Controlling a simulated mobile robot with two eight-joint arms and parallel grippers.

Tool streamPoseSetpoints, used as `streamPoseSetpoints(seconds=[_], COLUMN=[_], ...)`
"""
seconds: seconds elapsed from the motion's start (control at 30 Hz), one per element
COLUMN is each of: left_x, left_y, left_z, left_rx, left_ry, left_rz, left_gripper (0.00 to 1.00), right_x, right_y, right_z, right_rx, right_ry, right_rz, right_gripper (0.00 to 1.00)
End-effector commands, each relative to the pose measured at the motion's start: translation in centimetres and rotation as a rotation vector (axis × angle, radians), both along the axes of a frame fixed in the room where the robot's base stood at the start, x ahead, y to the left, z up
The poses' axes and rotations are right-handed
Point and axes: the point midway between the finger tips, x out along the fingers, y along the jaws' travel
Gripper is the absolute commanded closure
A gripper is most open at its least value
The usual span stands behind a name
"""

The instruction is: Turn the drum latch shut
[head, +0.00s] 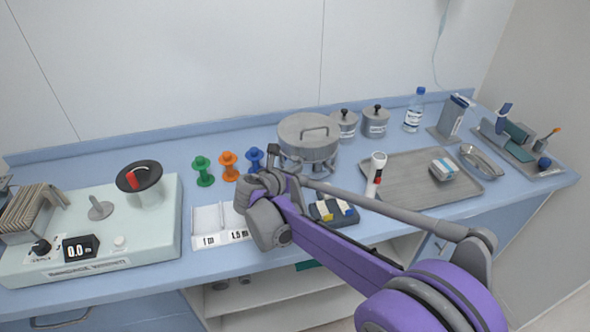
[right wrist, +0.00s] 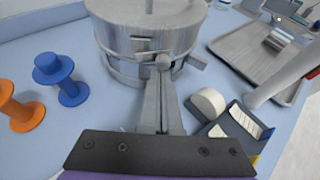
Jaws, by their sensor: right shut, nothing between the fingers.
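The drum (head: 309,136) is a grey metal cylinder with a lidded top and a loop handle, standing at the back middle of the counter. It fills the top of the right wrist view (right wrist: 120,45), where a latch (right wrist: 192,60) with a small bar shows on its front side. My right gripper (head: 288,170) is at the drum's front left. In the right wrist view its fingers (right wrist: 163,72) are together and empty, with their tips at the latch; whether they touch it I cannot tell. The fingers hide part of the latch. My left gripper is not in view.
Blue (right wrist: 62,80), orange (head: 229,165) and green (head: 203,170) spools stand left of the drum. A bandage winder (head: 100,245) is at the left. A grey tray (head: 400,180), lidded jars (head: 376,121) and a bottle (head: 414,110) are at the right.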

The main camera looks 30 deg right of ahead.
Motion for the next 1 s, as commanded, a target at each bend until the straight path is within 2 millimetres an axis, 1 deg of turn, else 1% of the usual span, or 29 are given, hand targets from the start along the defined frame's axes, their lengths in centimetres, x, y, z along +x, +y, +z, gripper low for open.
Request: streamPoseSetpoints(seconds=[0.3, 1.0], left_x=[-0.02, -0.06], left_y=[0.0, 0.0], left_z=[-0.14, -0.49], left_rx=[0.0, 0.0], left_ry=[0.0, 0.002], left_rz=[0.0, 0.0], left_gripper=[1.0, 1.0], right_x=[0.08, 0.18], right_y=[0.07, 0.12], right_z=[0.32, 0.85], right_rx=[-0.071, -0.191], right_ry=[0.1, 0.267], right_rz=[0.001, 0.001], right_gripper=[1.0, 1.0])
